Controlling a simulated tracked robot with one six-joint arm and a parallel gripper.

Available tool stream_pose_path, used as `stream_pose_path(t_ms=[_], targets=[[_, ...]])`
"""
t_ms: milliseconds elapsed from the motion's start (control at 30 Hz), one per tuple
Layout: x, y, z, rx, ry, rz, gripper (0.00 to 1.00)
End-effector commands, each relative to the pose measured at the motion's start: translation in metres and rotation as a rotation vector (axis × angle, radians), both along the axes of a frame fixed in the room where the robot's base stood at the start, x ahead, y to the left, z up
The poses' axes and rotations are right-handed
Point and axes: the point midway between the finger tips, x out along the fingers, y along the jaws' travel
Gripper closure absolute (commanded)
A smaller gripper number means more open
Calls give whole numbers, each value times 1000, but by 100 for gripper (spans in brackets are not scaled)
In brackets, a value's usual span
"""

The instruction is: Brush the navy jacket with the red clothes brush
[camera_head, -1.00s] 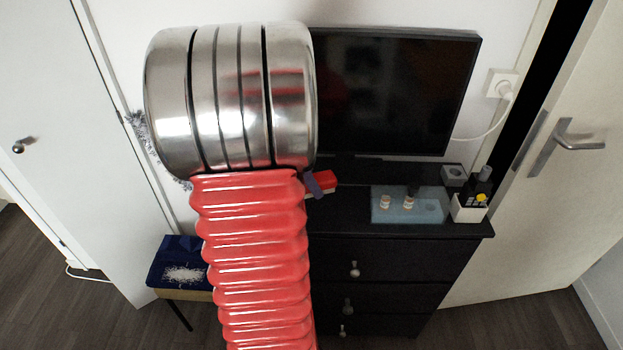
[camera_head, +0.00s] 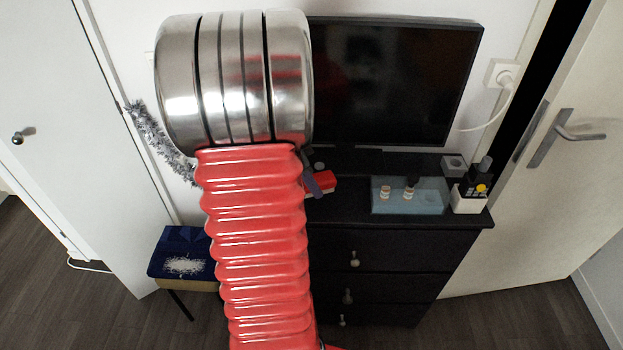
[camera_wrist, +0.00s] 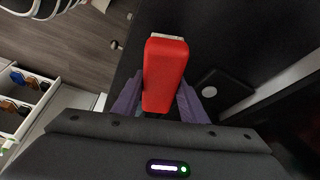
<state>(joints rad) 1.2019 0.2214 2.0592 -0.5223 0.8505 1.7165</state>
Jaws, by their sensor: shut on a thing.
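The red clothes brush (camera_head: 322,184) shows beside my arm, over the left part of the black dresser top. In the wrist view the brush (camera_wrist: 166,72) stands between the purple fingers of my gripper (camera_wrist: 158,102), which is shut on it. In the head view part of my gripper (camera_head: 312,182) shows, the rest hidden behind my red arm. I cannot tell whether the brush touches the dresser. The navy jacket (camera_head: 170,243) lies folded on a small stool at the lower left, with a whitish patch (camera_head: 184,265) on it. My arm hides its right side.
The black dresser (camera_head: 395,238) carries a blue-grey tray (camera_head: 436,196) with small items, and a white holder (camera_head: 470,203) at its right end. A television (camera_head: 400,85) stands behind. A silver garland (camera_head: 152,130) hangs behind my arm. Doors flank both sides.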

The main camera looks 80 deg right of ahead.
Motion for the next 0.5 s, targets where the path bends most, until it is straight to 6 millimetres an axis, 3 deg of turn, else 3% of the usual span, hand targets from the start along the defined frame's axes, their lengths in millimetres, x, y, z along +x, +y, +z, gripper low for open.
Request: stream_pose_path(t_ms=[500], targets=[[0,0,-18,0,0,0,79]])
